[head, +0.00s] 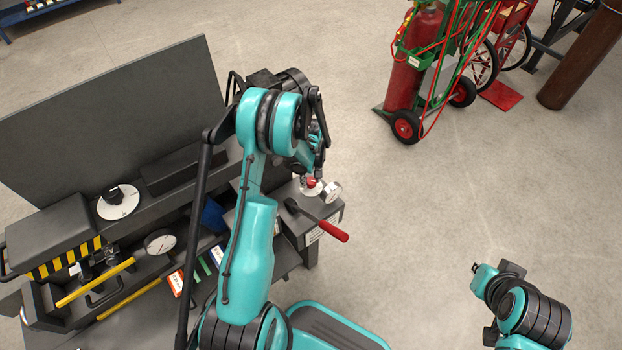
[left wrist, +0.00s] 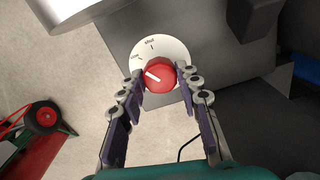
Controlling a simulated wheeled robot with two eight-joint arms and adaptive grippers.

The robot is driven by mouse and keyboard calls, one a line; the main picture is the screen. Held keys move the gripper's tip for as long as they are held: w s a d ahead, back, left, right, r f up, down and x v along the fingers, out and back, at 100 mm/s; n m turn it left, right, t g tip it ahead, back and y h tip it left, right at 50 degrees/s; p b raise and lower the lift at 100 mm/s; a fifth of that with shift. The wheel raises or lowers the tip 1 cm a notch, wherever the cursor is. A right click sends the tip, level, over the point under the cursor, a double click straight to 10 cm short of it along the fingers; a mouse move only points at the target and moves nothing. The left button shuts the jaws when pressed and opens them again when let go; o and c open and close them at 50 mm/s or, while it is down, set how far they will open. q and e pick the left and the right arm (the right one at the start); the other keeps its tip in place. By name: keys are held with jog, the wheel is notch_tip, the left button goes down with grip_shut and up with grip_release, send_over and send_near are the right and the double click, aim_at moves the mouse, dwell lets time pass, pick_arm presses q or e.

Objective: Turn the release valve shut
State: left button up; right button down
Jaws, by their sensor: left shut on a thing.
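The knob's white line points left and slightly up, nearer the "Open" mark than the "Shut" mark. My left gripper (left wrist: 161,82) is shut on the red knob, one finger on each side. In the head view the red knob (head: 312,182) shows below my left gripper (head: 317,171), at the bench's right end. My right gripper (head: 476,269) is at the lower right, away from the bench; its fingers are too small to read.
A small gauge (head: 332,191) stands just right of the knob. A red-handled tool (head: 331,230) sticks out past the bench edge. A black-knobbed dial (head: 118,202) and another gauge (head: 160,241) are at left. A red cylinder (head: 403,82) on a cart stands behind.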

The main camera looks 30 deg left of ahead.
aim_at(311, 180)
pick_arm(q)
jog(key=m, duration=0.7)
dwell(0.6)
jog(key=o, duration=1.2)
jog(key=shift+c, duration=0.2)
notch_tip(311, 180, up, 12)
